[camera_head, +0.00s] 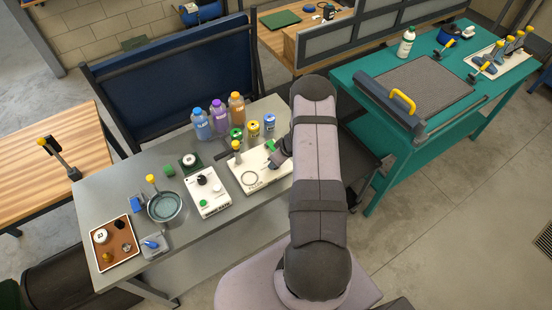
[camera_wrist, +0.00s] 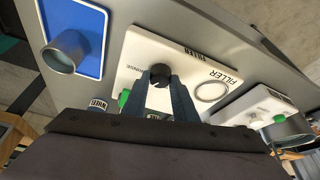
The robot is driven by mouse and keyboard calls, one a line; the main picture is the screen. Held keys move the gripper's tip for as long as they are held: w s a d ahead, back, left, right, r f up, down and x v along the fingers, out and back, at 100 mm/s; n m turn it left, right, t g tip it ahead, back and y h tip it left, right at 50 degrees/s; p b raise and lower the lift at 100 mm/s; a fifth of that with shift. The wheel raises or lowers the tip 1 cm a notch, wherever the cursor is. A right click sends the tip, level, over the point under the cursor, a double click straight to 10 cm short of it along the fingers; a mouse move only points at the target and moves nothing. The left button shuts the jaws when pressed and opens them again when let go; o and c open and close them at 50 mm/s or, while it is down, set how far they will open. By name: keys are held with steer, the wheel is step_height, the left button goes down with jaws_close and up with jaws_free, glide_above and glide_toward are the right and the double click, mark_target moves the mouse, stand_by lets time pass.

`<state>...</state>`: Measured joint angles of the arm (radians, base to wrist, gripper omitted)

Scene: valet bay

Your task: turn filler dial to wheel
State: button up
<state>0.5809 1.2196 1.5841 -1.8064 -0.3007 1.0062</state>
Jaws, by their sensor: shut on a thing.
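The filler panel (camera_head: 247,181) is a white board on the grey bench. It also shows in the wrist view (camera_wrist: 190,75), with FILLER lettering, a RINSE label and a round ring. The filler dial (camera_wrist: 160,72) is a black knob on that panel. My gripper (camera_wrist: 163,80) is over the panel, its two blue-grey fingers closed on either side of the dial. The lower part of the dial is hidden between the fingers. I cannot make out which label its pointer faces. In the head view my arm covers the panel's right end.
Blue, purple and orange bottles (camera_head: 218,116) and several small cans (camera_head: 253,129) stand behind the panel. Left of it are another white box with knobs (camera_head: 208,195), a metal bowl (camera_head: 164,206) and a brown tray (camera_head: 108,263). A blue plate (camera_wrist: 92,35) bears a grey cup (camera_wrist: 64,53).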

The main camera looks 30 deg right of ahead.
steer(key=n+y, duration=0.1)
steer(key=n, duration=0.1)
steer(key=shift+w+d+n, duration=0.1)
steer(key=shift+d+n, duration=0.05)
steer(key=shift+n, duration=0.25)
steer(key=n+b, duration=0.1)
steer(key=n+y+b, duration=0.1)
steer(key=shift+d+f+n+g, duration=0.1)
steer(key=shift+f+n+g, duration=0.1)
steer(key=shift+n+g, duration=0.2)
steer(key=n+g+b, duration=0.1)
steer(key=n+b, duration=0.2)
steer(key=shift+w+y, duration=0.15)
steer(key=shift+y, duration=0.15)
steer(key=shift+r+n+g+b, duration=0.1)
steer(key=shift+n+g+b, duration=0.2)
steer(key=shift+n+b, duration=0.5)
steer(key=shift+r, duration=0.1)
steer(key=o, duration=1)
steer(key=shift+r, duration=0.1)
